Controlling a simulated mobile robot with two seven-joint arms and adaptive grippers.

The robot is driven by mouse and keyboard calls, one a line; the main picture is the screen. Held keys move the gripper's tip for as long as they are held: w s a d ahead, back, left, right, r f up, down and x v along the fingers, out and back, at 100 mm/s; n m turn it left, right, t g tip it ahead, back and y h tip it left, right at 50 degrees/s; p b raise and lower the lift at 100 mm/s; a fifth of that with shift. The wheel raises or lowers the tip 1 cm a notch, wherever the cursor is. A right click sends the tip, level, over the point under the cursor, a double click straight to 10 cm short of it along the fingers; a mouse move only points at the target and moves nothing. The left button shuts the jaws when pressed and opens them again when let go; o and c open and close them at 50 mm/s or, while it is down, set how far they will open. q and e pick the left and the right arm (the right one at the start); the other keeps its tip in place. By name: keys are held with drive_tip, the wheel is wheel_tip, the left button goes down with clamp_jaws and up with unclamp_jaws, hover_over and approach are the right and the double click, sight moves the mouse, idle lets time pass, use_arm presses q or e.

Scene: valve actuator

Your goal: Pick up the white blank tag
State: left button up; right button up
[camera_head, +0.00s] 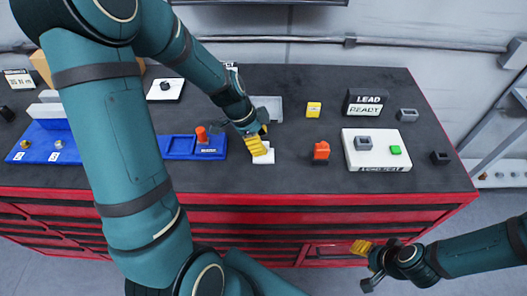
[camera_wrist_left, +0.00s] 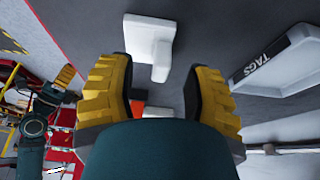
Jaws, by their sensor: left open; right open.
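A white piece (camera_head: 264,158), which looks like the blank tag on a small white block, is on the dark bench top beneath my left gripper. In the left wrist view the white piece (camera_wrist_left: 150,45) shows beyond the fingertips. I cannot tell where the tag ends and the block begins. My left gripper (camera_head: 260,142) is open, and its yellow fingers partly cover the piece in the head view. In the left wrist view nothing is held between its fingers (camera_wrist_left: 162,82). My right gripper (camera_head: 366,250) is open and empty in front of the bench.
A grey TAGS tray (camera_wrist_left: 275,62) lies behind the white piece. An orange part (camera_head: 321,151) and a white board (camera_head: 378,158) stand to the right. A blue tray (camera_head: 179,147) is to the left. The bench's red front edge (camera_head: 330,198) is near.

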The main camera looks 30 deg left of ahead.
use_arm(q)
drive_tip(key=shift+x, duration=1.3)
drive_tip(key=shift+w, duration=0.1)
drive_tip(key=shift+c, duration=0.4)
clamp_jaws()
